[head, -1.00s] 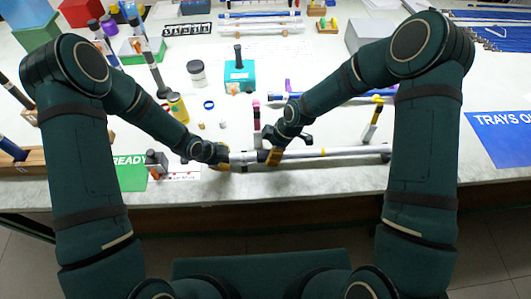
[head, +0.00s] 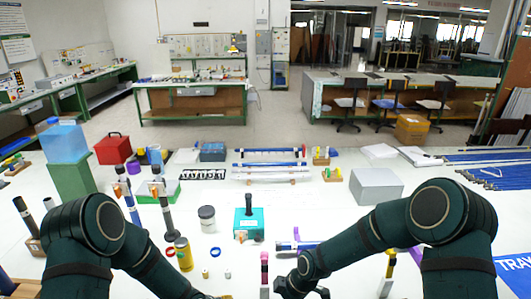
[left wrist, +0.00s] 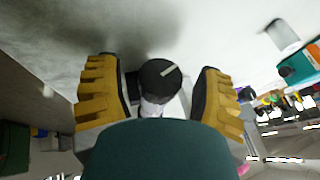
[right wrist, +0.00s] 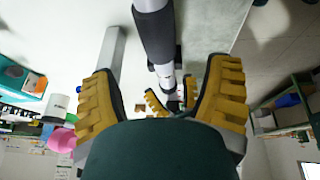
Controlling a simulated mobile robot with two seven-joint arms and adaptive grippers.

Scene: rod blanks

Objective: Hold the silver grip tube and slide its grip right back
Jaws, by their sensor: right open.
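The silver grip tube with its dark grip shows in the right wrist view (right wrist: 154,35). It runs lengthwise ahead of my right gripper (right wrist: 160,68), whose yellow fingers stand apart and do not touch it. In the left wrist view a dark round end with a pale stripe (left wrist: 160,73) and a short silver part lie between the spread fingers of my left gripper (left wrist: 157,65). Gaps show beside it. My left gripper's fingers also show beyond the tube in the right wrist view. In the head view both grippers are at the bottom edge and the tube is out of sight.
A pink-topped upright (head: 264,270) stands near my right gripper. A grey box (head: 376,187) is farther back; white bench lies between.

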